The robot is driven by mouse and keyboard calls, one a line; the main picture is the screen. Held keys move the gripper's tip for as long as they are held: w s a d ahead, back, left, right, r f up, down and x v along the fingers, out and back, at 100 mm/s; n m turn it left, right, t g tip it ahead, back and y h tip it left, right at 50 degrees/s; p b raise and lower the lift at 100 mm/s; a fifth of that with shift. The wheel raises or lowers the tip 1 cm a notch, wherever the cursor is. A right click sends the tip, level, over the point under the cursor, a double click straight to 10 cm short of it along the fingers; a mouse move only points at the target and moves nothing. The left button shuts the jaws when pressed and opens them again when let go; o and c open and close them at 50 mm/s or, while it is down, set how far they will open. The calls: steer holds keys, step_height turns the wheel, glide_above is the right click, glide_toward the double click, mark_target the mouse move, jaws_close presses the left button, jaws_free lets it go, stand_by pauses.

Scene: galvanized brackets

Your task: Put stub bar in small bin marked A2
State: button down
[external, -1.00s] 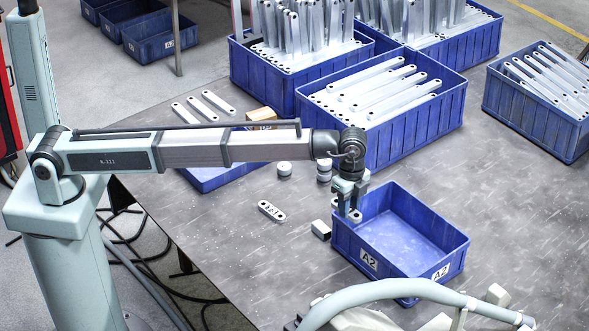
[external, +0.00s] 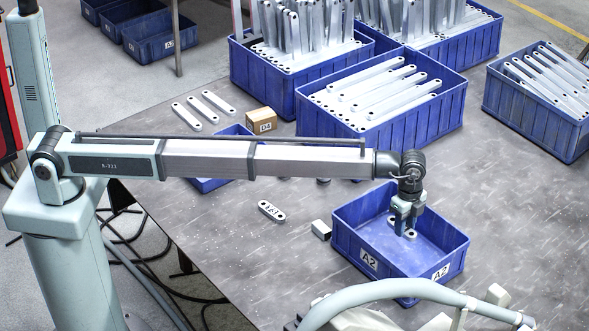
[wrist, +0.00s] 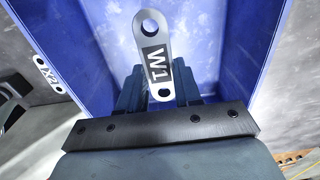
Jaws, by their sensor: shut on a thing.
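The small bin (external: 352,246) is blue and open-topped, with A2 labels on two outer sides. My gripper (external: 402,228) is over the bin's opening, pointing down, and shut on a short grey bar with a hole at each end. This stub bar (wrist: 156,62) carries a W1 label in the wrist view. Its ends show on either side of the fingers in the external view (external: 411,234). In the wrist view the blue bin walls (wrist: 90,55) surround the bar. I cannot tell how far the bar is above the bin floor.
Another short bar (external: 271,211) lies on the table left of the bin; it also shows in the wrist view (wrist: 47,73). A small block (external: 321,229) sits beside the bin. A cardboard box (external: 261,121) and several large blue bins (external: 410,128) stand farther back.

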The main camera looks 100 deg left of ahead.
mark_target(400, 257)
steer(key=shift+f, duration=4.65)
steer(key=shift+f, duration=0.15)
steer(key=c, duration=0.8)
jaws_free()
step_height(400, 257, up, 12)
steer(key=shift+r, duration=0.15)
